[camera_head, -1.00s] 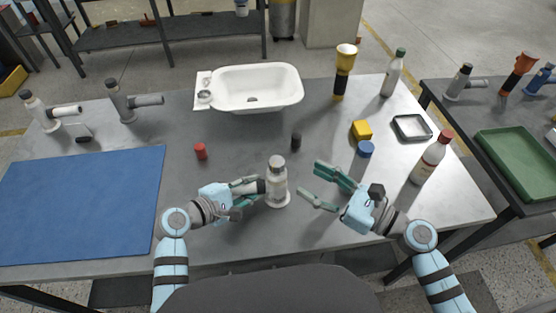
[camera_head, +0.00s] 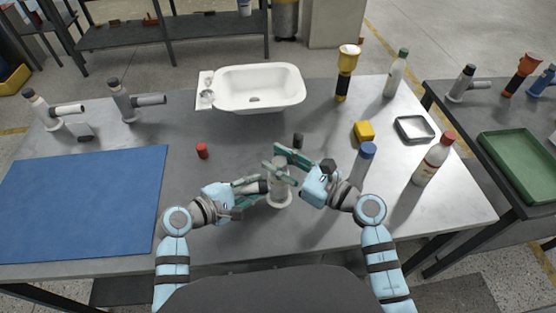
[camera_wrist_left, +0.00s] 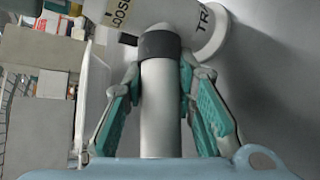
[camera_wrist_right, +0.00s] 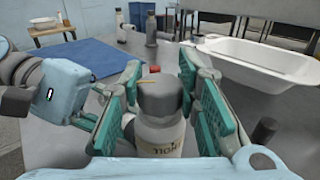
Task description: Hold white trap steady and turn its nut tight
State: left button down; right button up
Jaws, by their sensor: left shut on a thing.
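The white trap (camera_head: 281,197) stands upright on the grey table, with a side pipe pointing left. Its wide base lettered "TRA" and a "LOOS" label show in the left wrist view (camera_wrist_left: 205,35). My left gripper (camera_head: 254,187) is shut on the side pipe (camera_wrist_left: 160,110), just behind its dark collar. The trap's grey nut (camera_wrist_right: 160,95) sits on top, with a thin orange mark across it. My right gripper (camera_wrist_right: 160,112) is open, with one finger on each side of the nut. In the head view its fingers partly hide the nut.
A small black cylinder (camera_head: 298,141) and a red cap (camera_head: 202,151) lie behind the trap. A white basin (camera_head: 258,90) stands at the back; a blue mat (camera_head: 80,205) covers the left side.

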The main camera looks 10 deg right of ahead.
jog(key=shift+c, duration=0.9)
jog(key=n+g+y, duration=0.2)
jog(key=g, duration=0.1)
jog(key=n+g+y, duration=0.1)
jog(key=n+g, duration=0.1)
jog(key=g, duration=0.1)
jog(key=shift+n+y, duration=0.3)
jog(key=shift+y, duration=0.1)
jog(key=o, duration=1.2)
